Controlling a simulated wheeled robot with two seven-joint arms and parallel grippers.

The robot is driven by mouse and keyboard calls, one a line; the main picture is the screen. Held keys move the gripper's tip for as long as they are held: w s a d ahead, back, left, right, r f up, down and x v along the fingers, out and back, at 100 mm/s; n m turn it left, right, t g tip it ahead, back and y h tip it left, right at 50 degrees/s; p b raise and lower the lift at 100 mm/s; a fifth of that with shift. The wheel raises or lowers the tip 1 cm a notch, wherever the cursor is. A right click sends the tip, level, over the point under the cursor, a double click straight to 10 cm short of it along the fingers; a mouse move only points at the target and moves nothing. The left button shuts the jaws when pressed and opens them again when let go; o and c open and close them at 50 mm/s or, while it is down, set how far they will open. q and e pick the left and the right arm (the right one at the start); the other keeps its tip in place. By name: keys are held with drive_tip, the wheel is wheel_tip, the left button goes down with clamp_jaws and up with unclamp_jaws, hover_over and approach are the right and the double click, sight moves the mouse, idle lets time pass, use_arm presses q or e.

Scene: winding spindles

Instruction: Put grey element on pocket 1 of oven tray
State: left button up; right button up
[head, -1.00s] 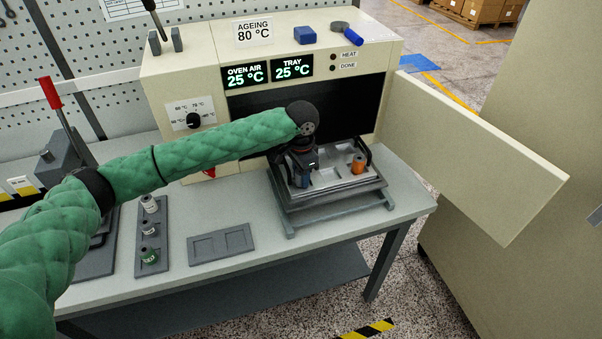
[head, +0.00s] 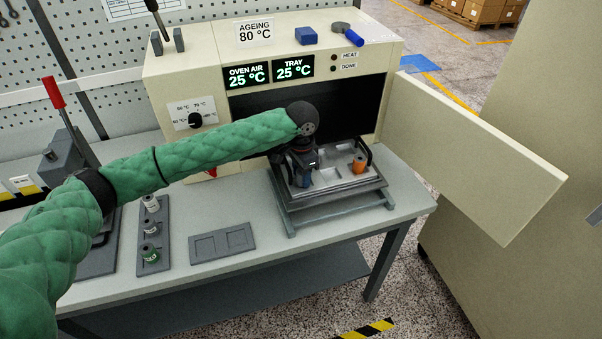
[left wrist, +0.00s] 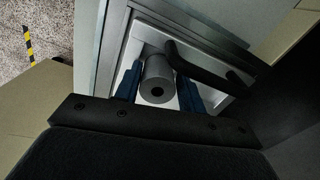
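The grey element (left wrist: 157,80) is a dark grey cylinder with a hole in its end, between the blue fingers of my left gripper (left wrist: 160,92) in the left wrist view. In the head view my left gripper (head: 303,177) is low over the left part of the oven tray (head: 338,187); the element is hidden there by the gripper. Whether the element touches the tray floor cannot be told. An orange element (head: 359,164) stands at the tray's right side. My right gripper is not in view.
The oven (head: 205,85) stands behind the tray, its door (head: 475,155) open to the right. A dark tray handle (left wrist: 200,64) is close to the fingers. A rack (head: 165,250) with several spools and an empty two-recess plate (head: 222,244) lie left on the bench.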

use_arm(q)
drive_tip(key=shift+s+f, duration=0.45)
drive_tip(key=shift+f, duration=0.4)
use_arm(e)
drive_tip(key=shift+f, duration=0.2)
use_arm(q)
drive_tip(key=shift+w+r+b, duration=0.1)
drive_tip(key=shift+r+b, duration=0.2)
drive_tip(key=shift+r, duration=0.15)
wheel_tip(320, 180, up, 2)
drive_tip(key=shift+w+d+r+b, duration=0.15)
drive_tip(key=shift+r+b, duration=0.1)
drive_tip(key=shift+b, duration=0.45)
wheel_tip(320, 180, up, 9)
drive_tip(key=b, duration=0.2)
drive_tip(key=shift+w+b, duration=0.1)
drive_tip(key=shift+b, duration=0.3)
drive_tip(key=shift+r, duration=0.75)
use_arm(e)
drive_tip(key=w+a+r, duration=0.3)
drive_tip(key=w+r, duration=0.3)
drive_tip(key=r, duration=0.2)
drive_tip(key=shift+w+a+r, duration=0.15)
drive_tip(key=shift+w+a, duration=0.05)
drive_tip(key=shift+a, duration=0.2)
